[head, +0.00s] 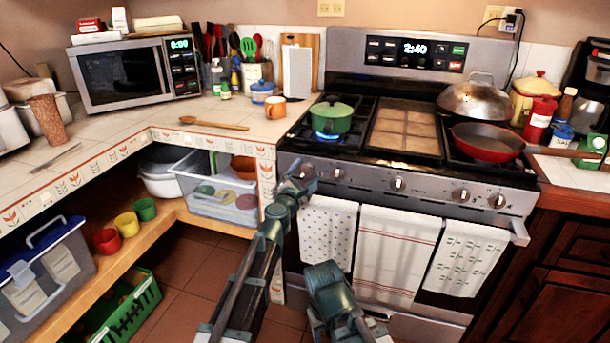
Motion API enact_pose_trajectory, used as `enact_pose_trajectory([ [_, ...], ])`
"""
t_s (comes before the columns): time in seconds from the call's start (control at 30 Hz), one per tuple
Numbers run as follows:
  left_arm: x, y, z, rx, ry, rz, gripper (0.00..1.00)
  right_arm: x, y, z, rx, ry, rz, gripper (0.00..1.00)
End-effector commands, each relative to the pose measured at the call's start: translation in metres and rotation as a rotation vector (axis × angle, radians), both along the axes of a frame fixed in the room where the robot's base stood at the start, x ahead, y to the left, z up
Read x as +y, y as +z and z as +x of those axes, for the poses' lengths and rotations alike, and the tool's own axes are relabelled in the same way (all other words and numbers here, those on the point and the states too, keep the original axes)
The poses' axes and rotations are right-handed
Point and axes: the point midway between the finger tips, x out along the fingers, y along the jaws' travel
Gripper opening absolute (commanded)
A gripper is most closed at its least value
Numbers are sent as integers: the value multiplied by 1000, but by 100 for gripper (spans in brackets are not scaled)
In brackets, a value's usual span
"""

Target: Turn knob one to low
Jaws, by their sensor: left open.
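The stove's front panel (430,186) carries a row of knobs. The leftmost knob is at or behind my left gripper (298,182) and is mostly hidden by it. My left gripper is open, at the left end of the panel; I cannot tell whether its fingers touch the knob. Another knob (338,173) is just to its right, and a middle knob (397,183) is farther along. Two more knobs are at the right end. A blue flame (327,136) burns under the green pot (331,116) on the left front burner.
Towels (394,250) hang from the oven handle below the knobs. A red pan (486,142) and a domed metal lid (471,98) are on the right burners. The tiled counter (225,115) with an orange mug (275,107) adjoins the stove's left side. A low shelf holds bins and cups.

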Motion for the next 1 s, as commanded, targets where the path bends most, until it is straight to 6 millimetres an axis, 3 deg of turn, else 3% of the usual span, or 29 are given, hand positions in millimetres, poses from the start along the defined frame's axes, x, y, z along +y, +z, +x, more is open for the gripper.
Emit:
enact_pose_trajectory([
  [0.37,5,0,-17,0,0,0,88,0,0,0,0,0,0,60],
  [0.8,33,0,-101,0,1,0,88,0,0,0,0,0,0,60],
  [1.0,42,0,-129,0,1,0,88,0,0,0,0,0,0,60],
])
